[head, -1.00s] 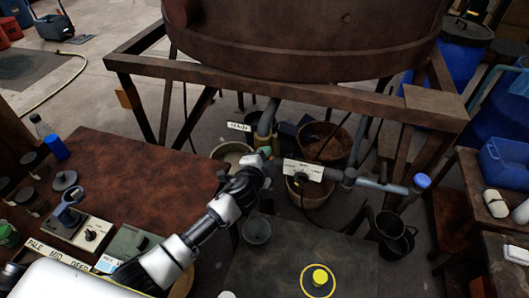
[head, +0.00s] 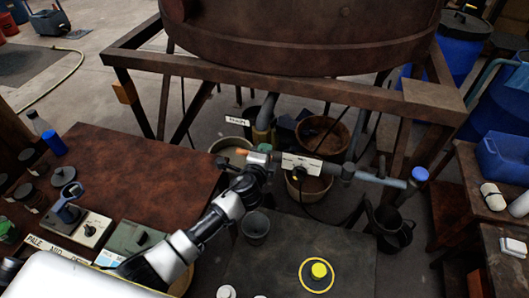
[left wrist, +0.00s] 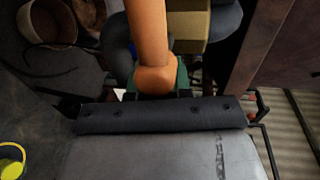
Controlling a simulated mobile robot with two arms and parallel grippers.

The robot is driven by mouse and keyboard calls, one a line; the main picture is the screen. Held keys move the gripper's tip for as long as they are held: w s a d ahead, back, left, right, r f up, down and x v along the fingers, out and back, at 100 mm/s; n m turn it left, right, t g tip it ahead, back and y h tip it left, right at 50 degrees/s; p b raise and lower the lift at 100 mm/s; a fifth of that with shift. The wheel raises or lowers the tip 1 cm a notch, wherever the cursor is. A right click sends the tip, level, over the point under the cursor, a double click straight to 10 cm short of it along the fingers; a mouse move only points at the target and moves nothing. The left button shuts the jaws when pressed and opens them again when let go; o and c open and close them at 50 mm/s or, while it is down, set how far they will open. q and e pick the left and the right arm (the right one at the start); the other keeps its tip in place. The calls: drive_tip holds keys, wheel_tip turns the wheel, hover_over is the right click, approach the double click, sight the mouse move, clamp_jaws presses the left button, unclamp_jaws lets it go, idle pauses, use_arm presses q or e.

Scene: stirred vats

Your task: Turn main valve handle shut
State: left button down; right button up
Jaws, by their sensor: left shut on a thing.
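The main valve's orange handle (head: 243,151) shows in the head view below the big rusty vat, its free part pointing left. My left gripper (head: 259,157) is at the handle. In the left wrist view the orange handle (left wrist: 150,40) runs from the top edge down to the jaws, and my left gripper (left wrist: 155,88) is shut on its rounded end. A yellowish valve part (left wrist: 188,24) and a green piece lie just behind. The "MAIN" tag (head: 237,120) hangs above the valve. The fingertips are small and partly hidden in the head view. My right gripper is not in view.
A grey pipe (head: 372,179) with a white label and blue end cap runs right of the valve. Buckets (head: 323,138) stand under the vat's rusty frame (head: 300,82).

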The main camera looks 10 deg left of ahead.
use_arm(q)
drive_tip(key=c, duration=1)
unclamp_jaws()
drive_tip(key=shift+c, duration=0.2)
drive_tip(key=shift+s, duration=0.15)
drive_tip(key=s+r, duration=0.2)
drive_tip(key=s, duration=0.8)
drive_tip(key=shift+s+a+b, duration=0.15)
drive_tip(key=shift+s+b, duration=0.05)
drive_tip(key=shift+b, duration=0.2)
